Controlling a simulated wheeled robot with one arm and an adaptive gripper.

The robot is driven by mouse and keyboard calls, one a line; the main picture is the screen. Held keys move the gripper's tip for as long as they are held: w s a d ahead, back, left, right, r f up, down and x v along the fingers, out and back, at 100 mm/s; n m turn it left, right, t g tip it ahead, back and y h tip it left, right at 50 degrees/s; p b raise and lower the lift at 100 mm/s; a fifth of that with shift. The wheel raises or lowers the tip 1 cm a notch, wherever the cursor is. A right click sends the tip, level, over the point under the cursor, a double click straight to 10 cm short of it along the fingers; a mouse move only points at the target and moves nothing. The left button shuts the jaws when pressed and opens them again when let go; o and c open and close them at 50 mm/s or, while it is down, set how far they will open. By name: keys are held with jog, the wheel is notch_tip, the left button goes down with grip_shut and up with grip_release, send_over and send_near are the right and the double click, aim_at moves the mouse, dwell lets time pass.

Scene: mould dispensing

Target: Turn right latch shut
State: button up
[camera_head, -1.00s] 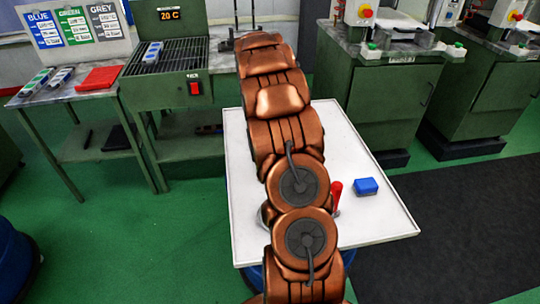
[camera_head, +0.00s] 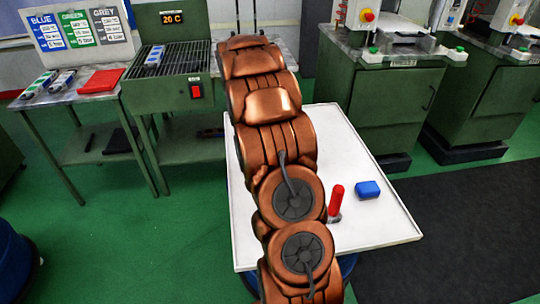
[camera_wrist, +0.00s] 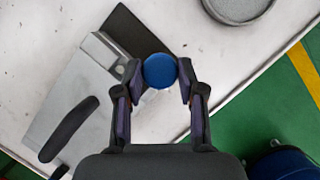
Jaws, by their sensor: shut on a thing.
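In the wrist view my gripper (camera_wrist: 160,78) has its two fingertips against opposite sides of a round blue knob (camera_wrist: 160,71). The knob stands by the edge of a dark plate (camera_wrist: 132,36). Left of it is a grey metal part (camera_wrist: 72,100) with a black curved handle (camera_wrist: 68,130). I cannot tell from this view which part is the right latch or how far it is turned. In the head view my arm hides my gripper and the place where it works.
The head view shows a white table (camera_head: 375,222) with a red upright handle (camera_head: 336,200) and a blue block (camera_head: 368,190). Green machines (camera_head: 385,110) stand at the back right. A grey round dish (camera_wrist: 238,8) is at the top of the wrist view.

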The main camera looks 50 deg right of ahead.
jog(key=shift+s, duration=0.1)
jog(key=o, duration=1.1)
jog(key=v, duration=1.2)
dwell(0.3)
